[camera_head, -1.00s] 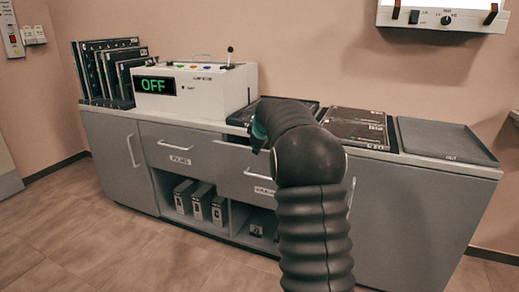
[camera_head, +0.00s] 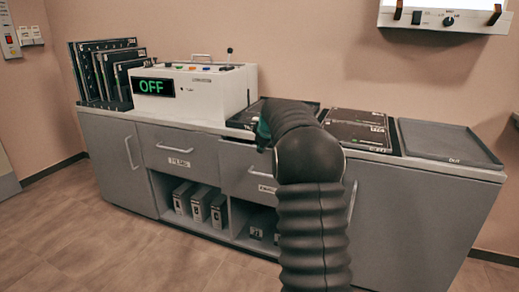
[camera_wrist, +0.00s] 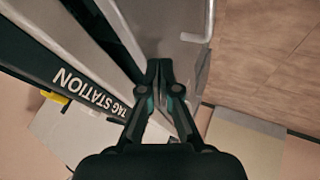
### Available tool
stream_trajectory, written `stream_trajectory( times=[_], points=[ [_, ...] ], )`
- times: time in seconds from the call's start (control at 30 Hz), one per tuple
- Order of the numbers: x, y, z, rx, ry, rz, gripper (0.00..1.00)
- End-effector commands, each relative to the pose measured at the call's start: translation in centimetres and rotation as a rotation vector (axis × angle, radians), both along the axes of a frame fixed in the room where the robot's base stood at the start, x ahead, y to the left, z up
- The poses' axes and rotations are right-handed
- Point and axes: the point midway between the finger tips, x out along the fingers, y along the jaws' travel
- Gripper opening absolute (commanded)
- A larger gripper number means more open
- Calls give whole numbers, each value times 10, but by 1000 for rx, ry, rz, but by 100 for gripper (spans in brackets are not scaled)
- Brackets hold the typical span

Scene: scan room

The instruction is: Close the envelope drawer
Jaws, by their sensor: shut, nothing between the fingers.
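The drawer right of centre in the grey cabinet (camera_head: 237,167) has a partly hidden label (camera_head: 266,189), so I cannot read it fully. My arm covers its right part. Its front looks about level with the drawer beside it; I cannot tell if a small gap remains. My gripper (camera_wrist: 160,66) is shut and empty, fingertips at a grey surface beside the tag station edge (camera_wrist: 92,92). A metal handle (camera_wrist: 207,30) shows just beyond the tips in the wrist view. In the head view the fingertips are hidden behind my arm.
The left drawer (camera_head: 205,152) looks shut. Binders (camera_head: 199,205) stand in the open shelf below. On the counter are a white machine reading OFF (camera_head: 212,95), upright films (camera_head: 92,75), a dark tray (camera_head: 356,130) and an empty out tray (camera_head: 445,140). Floor in front is clear.

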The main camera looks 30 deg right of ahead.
Motion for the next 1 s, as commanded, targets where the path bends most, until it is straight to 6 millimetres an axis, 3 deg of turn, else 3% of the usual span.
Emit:
stream_trajectory(
  times=[0.3, 0.6, 0.87, 1.0],
  points=[
    [-22, 29, -2, -2, -2, -3, 0],
    [-56, 42, 54, -1, -3, 7, 0],
    [-74, 44, 76, 0, 0, 5, 0],
    [-82, 28, 75, 0, -1, -20, 0]
  ],
)
